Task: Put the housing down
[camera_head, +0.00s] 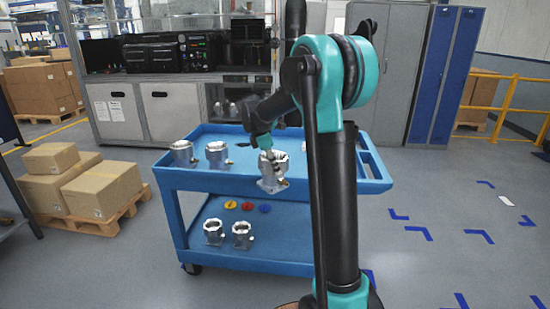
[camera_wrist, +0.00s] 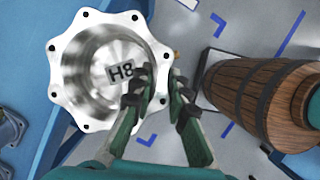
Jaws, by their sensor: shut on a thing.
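My gripper (camera_head: 267,152) is shut on the wall of a silvery machined housing (camera_head: 271,183), at the near edge of the blue trolley's top shelf (camera_head: 225,181). In the wrist view the housing (camera_wrist: 61,75) has a scalloped flange with bolt holes and "H8" marked inside. There one finger of my gripper (camera_wrist: 157,88) is inside the bore and the other outside, by the right rim. Whether the housing touches the shelf cannot be told. Two more housings, one left (camera_head: 182,153) and one right (camera_head: 217,154), stand on the top shelf.
The lower shelf carries two housings, left (camera_head: 213,232) and right (camera_head: 242,235), and red, yellow and blue discs (camera_head: 247,206). A wooden barrel (camera_wrist: 250,95) is close to the right of my gripper in the wrist view. Cardboard boxes (camera_head: 103,190) stand on a pallet at left.

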